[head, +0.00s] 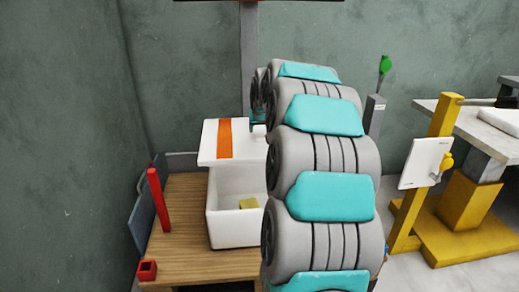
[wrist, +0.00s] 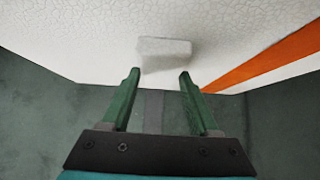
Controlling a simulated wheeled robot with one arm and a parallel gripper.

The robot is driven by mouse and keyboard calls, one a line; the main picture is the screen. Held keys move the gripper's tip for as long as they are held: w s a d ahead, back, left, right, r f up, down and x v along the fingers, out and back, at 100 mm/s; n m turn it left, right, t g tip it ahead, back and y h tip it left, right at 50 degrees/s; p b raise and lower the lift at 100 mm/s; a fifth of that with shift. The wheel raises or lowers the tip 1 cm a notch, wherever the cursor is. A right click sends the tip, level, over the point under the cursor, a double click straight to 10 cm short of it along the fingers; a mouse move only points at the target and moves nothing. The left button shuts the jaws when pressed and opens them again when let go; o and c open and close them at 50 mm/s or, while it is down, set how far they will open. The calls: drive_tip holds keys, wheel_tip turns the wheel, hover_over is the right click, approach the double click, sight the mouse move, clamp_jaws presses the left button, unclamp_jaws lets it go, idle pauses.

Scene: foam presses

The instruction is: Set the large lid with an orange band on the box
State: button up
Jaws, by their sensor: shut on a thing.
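The large white lid (head: 209,142) with an orange band (head: 225,139) shows in the head view above the rear part of the white foam box (head: 233,230). Whether the lid touches the box's back is unclear. In the wrist view my gripper (wrist: 157,75) has its green fingers either side of a white knob (wrist: 165,50) on the lid, shut on it. The lid's white face (wrist: 75,40) and orange band (wrist: 268,60) fill the top. My arm hides the right side of lid and box.
The box stands on a wooden table (head: 185,240). A red post (head: 159,200) and a small red holder (head: 147,270) are at the table's left. A grey column (head: 249,60) rises behind. A yellow stand with a white panel (head: 425,163) is to the right.

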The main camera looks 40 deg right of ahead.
drive_tip(key=shift+w+f+b, duration=0.1)
drive_tip(key=shift+f+b, duration=0.35)
drive_tip(key=shift+f, duration=0.2)
drive_tip(key=shift+f+b, duration=0.25)
drive_tip(key=shift+b, duration=0.05)
wheel_tip(320, 180, down, 8)
drive_tip(key=b, duration=0.8)
drive_tip(key=shift+f, duration=0.15)
drive_tip(key=shift+s, duration=0.2)
drive_tip(key=shift+f+b, duration=0.1)
drive_tip(key=shift+b, duration=0.2)
wheel_tip(320, 180, down, 8)
drive_tip(key=b, duration=0.3)
drive_tip(key=shift+f, duration=0.15)
drive_tip(key=o, duration=1.5)
drive_tip(key=shift+c, duration=0.2)
